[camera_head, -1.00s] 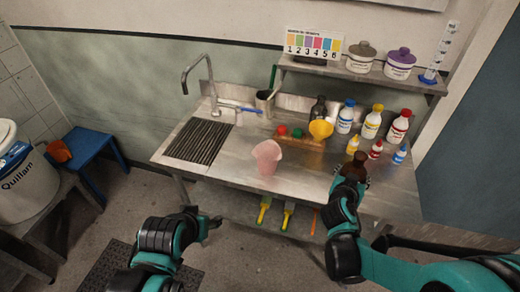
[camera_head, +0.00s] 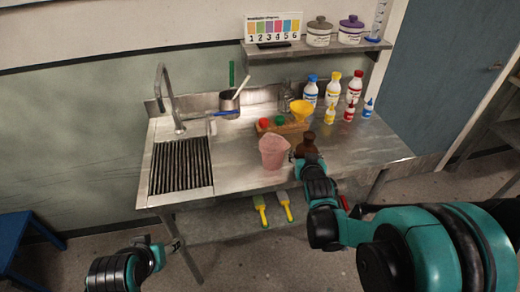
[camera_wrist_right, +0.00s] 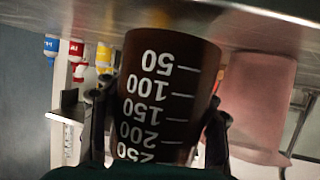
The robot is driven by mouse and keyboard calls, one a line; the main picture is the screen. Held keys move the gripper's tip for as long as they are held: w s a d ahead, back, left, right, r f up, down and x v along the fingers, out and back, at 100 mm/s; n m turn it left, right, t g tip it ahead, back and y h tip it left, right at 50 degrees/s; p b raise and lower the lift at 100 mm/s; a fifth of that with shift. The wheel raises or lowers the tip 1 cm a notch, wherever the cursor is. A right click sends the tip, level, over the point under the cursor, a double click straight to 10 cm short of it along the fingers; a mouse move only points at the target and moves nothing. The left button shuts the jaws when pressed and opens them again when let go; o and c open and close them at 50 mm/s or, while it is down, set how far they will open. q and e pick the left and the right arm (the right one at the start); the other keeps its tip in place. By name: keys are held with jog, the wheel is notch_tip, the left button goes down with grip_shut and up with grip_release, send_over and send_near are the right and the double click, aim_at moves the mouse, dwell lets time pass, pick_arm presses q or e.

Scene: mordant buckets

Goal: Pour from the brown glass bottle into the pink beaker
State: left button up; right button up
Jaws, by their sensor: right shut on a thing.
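The brown glass bottle (camera_head: 307,147) is in my right gripper (camera_head: 305,159), at the front of the steel bench. It looks upright there. In the right wrist view the bottle (camera_wrist_right: 165,85) fills the middle, its white volume marks upside down in the picture, with the fingers of my right gripper (camera_wrist_right: 158,130) on both sides. The pink beaker (camera_head: 273,153) stands on the bench just left of the bottle; it also shows in the right wrist view (camera_wrist_right: 257,105). I cannot see inside either vessel. My left gripper (camera_head: 174,244) is low in front of the bench, away from both.
A wooden rack (camera_head: 283,128) with red and green items and a yellow funnel (camera_head: 301,109) stand behind the beaker. Several capped bottles (camera_head: 333,88) stand at the back right. The sink drainer (camera_head: 181,165) is at left. The bench right of the bottle is clear.

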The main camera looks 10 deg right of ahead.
jog(key=shift+a, duration=0.1)
dwell(0.3)
jog(key=shift+r, duration=0.1)
jog(key=shift+p, duration=0.3)
